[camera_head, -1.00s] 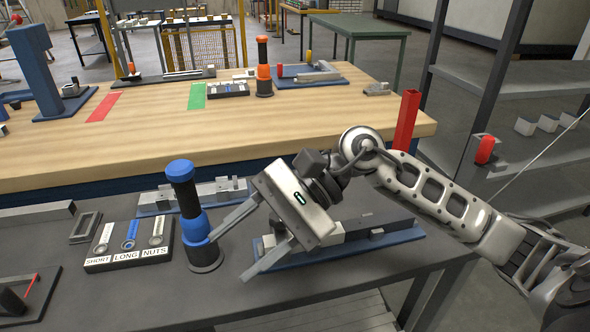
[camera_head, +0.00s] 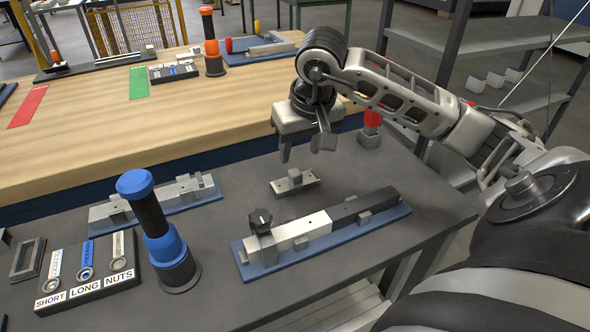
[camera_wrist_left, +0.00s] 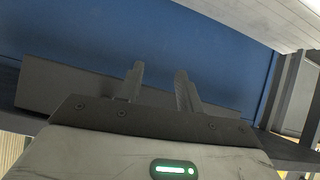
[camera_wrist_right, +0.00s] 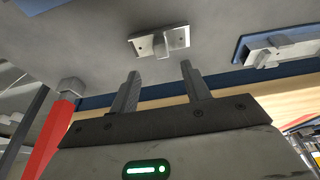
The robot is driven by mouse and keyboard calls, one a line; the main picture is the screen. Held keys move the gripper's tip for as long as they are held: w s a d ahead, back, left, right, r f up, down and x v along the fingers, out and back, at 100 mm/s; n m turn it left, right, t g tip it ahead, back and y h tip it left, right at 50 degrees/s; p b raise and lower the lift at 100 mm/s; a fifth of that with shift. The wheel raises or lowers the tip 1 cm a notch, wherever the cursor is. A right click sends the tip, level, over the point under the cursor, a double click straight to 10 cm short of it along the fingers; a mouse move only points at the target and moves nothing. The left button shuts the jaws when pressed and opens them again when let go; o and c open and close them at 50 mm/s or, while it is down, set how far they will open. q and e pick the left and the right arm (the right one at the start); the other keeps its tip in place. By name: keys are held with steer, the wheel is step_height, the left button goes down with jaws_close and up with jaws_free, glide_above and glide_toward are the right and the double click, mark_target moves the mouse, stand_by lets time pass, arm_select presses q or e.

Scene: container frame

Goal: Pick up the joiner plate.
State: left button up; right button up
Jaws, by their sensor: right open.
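The joiner plate (camera_head: 295,183) is a small silver plate with a raised block in its middle. It lies flat on the dark grey table behind the blue-based fixture. It also shows at the top of the right wrist view (camera_wrist_right: 160,42), beyond the fingertips. My right gripper (camera_head: 303,150) points down above and slightly behind the plate; its fingers (camera_wrist_right: 159,72) are apart, with nothing between them. My left gripper (camera_wrist_left: 160,72) shows only in the left wrist view. Its fingers are apart and empty, in front of a blue surface.
The blue-based fixture (camera_head: 345,235) holds a light bar, a dark bar and a black knob. A blue-and-black tool (camera_head: 160,230) stands left of it, beside the labelled tray (camera_head: 88,270). A red post (camera_head: 371,128) stands near the right arm. Table around the plate is clear.

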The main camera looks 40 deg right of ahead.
mark_target(296, 172)
steer(key=shift+s+a+p+x, duration=0.1)
steer(key=shift+a+p+x, duration=0.05)
steer(key=shift+x, duration=1.4)
steer(key=shift+s+a+p+x, duration=0.1)
steer(key=shift+p+x, duration=0.05)
steer(key=shift+x, duration=1.4)
jaws_close()
